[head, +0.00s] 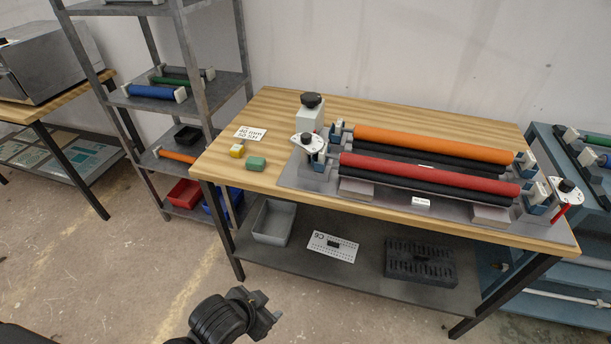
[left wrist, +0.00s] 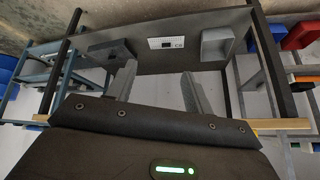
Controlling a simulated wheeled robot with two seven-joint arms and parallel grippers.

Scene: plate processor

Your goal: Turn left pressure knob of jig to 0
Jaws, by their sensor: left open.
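The jig (head: 352,190) stands on the wooden table (head: 210,165), with an orange roller (head: 430,143) and a red roller (head: 430,174). Its left pressure knob (head: 307,143) is a black knob on a white dial at the left end; the setting is too small to read. The right pressure knob (head: 566,186) sits on a similar dial at the right end. My left gripper (head: 268,312) is low in front of the table, well apart from the jig. In the left wrist view its two fingers (left wrist: 157,92) are spread with nothing between them. My right gripper is not in view.
The lower shelf holds a grey bin (head: 273,222) and a black tray (head: 420,262). A metal rack stands at left.

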